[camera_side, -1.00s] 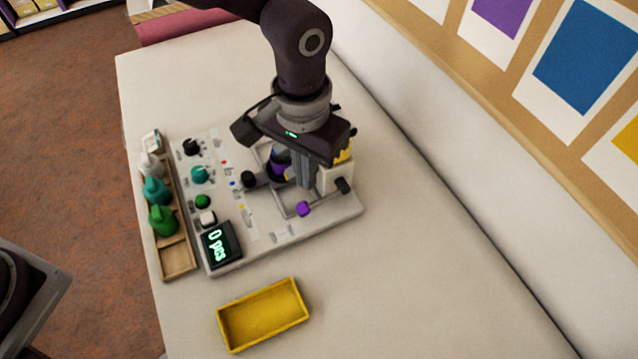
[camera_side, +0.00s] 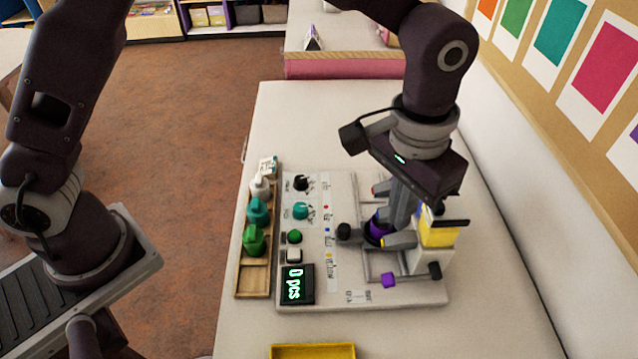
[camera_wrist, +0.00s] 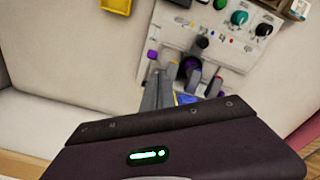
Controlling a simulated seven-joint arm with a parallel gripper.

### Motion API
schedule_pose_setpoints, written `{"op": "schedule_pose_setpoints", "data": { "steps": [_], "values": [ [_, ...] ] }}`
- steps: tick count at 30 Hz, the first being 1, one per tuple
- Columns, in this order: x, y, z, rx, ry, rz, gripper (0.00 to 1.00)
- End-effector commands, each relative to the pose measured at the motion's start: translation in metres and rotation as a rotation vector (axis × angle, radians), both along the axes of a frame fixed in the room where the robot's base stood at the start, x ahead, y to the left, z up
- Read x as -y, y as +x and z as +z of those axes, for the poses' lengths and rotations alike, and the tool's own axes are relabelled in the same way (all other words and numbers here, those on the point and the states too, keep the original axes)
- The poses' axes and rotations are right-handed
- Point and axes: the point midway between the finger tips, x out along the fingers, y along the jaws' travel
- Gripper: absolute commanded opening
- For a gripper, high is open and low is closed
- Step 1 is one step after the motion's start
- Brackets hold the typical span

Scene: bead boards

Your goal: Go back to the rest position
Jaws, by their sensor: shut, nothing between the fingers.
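My gripper (camera_side: 398,218) is in front of the right part of the grey bead board (camera_side: 330,297), with its fingers pointing down. The fingers are shut and hold nothing. They overlap a purple round part (camera_side: 377,229) in the side view; I cannot tell the exact gap. A yellow block (camera_side: 437,235) on a white housing stands just right of the fingers. In the wrist view the grey fingers (camera_wrist: 158,92) show beside the purple round part (camera_wrist: 191,64), and my dark gripper body hides the lower part of the picture.
A display (camera_side: 297,285) reads "0 pcs". Black and teal knobs (camera_side: 301,210) and a green button (camera_side: 294,236) are on the board's left. A wooden rack (camera_side: 253,280) holds white, teal and green bottles. A yellow tray (camera_side: 312,351) lies in front. A wall stands at the right.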

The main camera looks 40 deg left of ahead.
Motion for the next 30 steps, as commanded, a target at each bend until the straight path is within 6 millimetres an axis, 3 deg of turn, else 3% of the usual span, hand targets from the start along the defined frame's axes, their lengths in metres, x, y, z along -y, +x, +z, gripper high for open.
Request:
{"op": "schedule_pose_setpoints", "data": {
  "steps": [3,6,9,12,15,18,30],
  "values": [
    [-0.067,-0.007,0.07,0.082,-0.047,0.057,0.0],
    [-0.129,-0.037,0.117,0.166,-0.073,0.104,0.0],
    [-0.184,-0.082,0.143,0.261,-0.084,0.153,0.0],
    [-0.222,-0.131,0.147,0.348,-0.076,0.195,0.0],
    [-0.242,-0.166,0.138,0.414,-0.06,0.225,0.0],
    [-0.25,-0.185,0.129,0.449,-0.047,0.24,0.0],
    [-0.252,-0.191,0.125,0.459,-0.042,0.243,0.0]
  ]
}}
